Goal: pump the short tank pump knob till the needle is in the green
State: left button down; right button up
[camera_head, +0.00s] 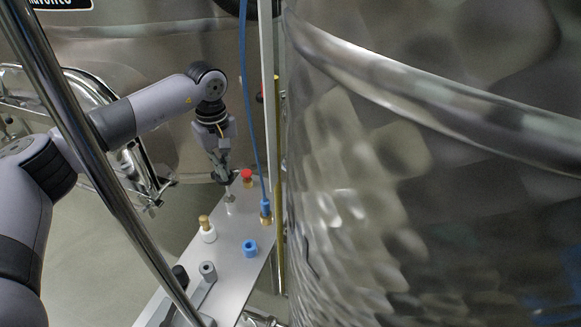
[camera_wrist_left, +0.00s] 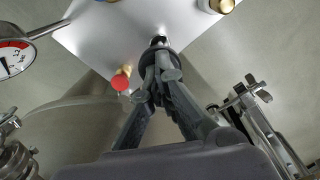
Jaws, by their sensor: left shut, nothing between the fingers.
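My left gripper (camera_head: 222,172) is shut and empty, pointing down at the far end of the grey metal plate. In the left wrist view its closed fingertips (camera_wrist_left: 163,72) are over a dark round pump knob (camera_wrist_left: 158,44); they partly cover it, and I cannot tell whether they touch it. In the head view the knob is hard to make out, but a thin metal shaft (camera_head: 229,197) stands below the gripper. A pressure gauge (camera_wrist_left: 14,56) is cut by the left edge of the wrist view. Its face shows a red band and a dark needle; no green shows. My right gripper is not seen.
A red knob (camera_head: 247,176) stands close beside the pump shaft. A blue hose (camera_head: 244,95), a blue fitting (camera_head: 250,248) and a white-collared brass fitting (camera_head: 208,230) are on the plate (camera_head: 232,270). A large steel vat (camera_head: 420,200) closes off the right.

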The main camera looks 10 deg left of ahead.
aim_at(228, 194)
pick_arm(q)
jog(key=shift+f, duration=0.1)
jog(key=shift+f+b, duration=1.45)
jog(key=shift+f, duration=1.05)
jog(key=shift+f+b, duration=0.45)
jog(key=shift+b, duration=0.05)
jog(key=shift+r, duration=0.2)
notch_tip(228, 194, up, 5)
jog(key=p, duration=0.3)
jog(key=shift+f, duration=0.1)
jog(key=shift+r+p, duration=0.5)
jog(key=shift+p, duration=0.05)
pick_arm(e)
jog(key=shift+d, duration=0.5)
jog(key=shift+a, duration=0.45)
